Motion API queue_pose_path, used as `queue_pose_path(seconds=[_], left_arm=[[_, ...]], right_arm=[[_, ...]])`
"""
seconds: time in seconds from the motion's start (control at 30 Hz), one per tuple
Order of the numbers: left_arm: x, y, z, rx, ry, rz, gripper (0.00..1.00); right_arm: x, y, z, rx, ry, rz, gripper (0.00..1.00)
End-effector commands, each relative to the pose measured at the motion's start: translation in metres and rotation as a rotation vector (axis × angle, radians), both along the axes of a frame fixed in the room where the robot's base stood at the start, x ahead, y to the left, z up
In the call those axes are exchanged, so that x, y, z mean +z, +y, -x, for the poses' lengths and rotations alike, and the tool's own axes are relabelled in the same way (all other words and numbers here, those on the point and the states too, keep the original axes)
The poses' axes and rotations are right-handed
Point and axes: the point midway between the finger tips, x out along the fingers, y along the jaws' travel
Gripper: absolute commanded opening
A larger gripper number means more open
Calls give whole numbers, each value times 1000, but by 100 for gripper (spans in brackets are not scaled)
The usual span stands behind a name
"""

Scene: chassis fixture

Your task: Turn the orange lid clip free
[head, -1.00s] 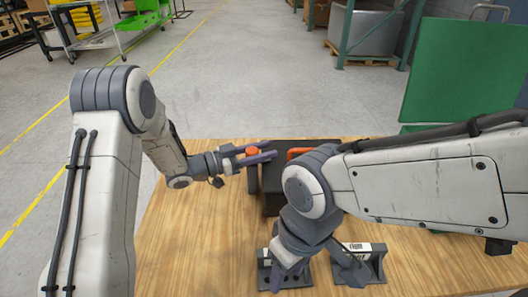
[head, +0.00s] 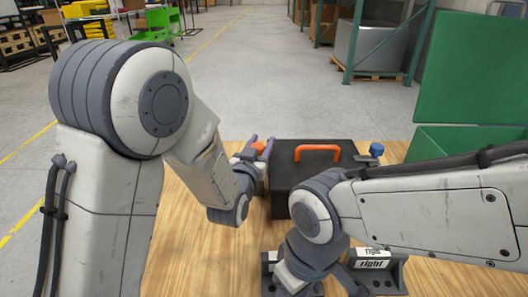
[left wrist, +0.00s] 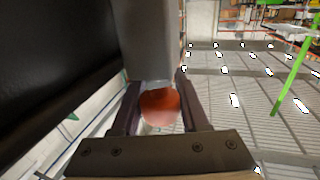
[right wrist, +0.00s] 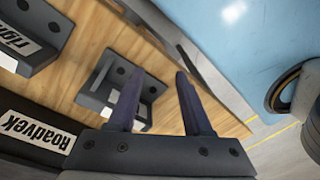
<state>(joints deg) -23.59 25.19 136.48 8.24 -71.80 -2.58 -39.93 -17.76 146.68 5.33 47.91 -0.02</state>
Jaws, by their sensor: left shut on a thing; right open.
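The black case (head: 283,208) with an orange handle (head: 318,152) on top stands on the wooden table. The orange lid clip (head: 258,149) is at its left side. My left gripper (head: 261,145) is shut on the clip. In the left wrist view the clip is a rounded orange end (left wrist: 160,106) between the two fingers, against a grey block (left wrist: 150,40). A blue knob (head: 376,149) shows at the case's right side. My right gripper (right wrist: 157,88) is open and empty over the table's near part; in the head view its arm hides the case's front right.
Two dark stands, one labelled "right" (head: 374,263), sit at the table's near edge. A second stand (right wrist: 138,98) lies below my right fingers. A green panel (head: 475,75) and green bin (head: 460,142) are at the right. The table's left part is clear.

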Motion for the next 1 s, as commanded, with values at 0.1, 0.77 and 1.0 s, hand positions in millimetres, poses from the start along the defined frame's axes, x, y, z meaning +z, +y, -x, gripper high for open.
queue_pose_path(seconds=[0.1,0.77,1.0], left_arm=[[-1,-1,0,89,-3,1,0],[2,11,-2,350,-3,0,0],[2,11,-2,354,-5,1,0]], right_arm=[[-9,0,0,0,0,0,50],[-16,0,0,0,0,0,50],[-15,0,0,0,0,0,50]])
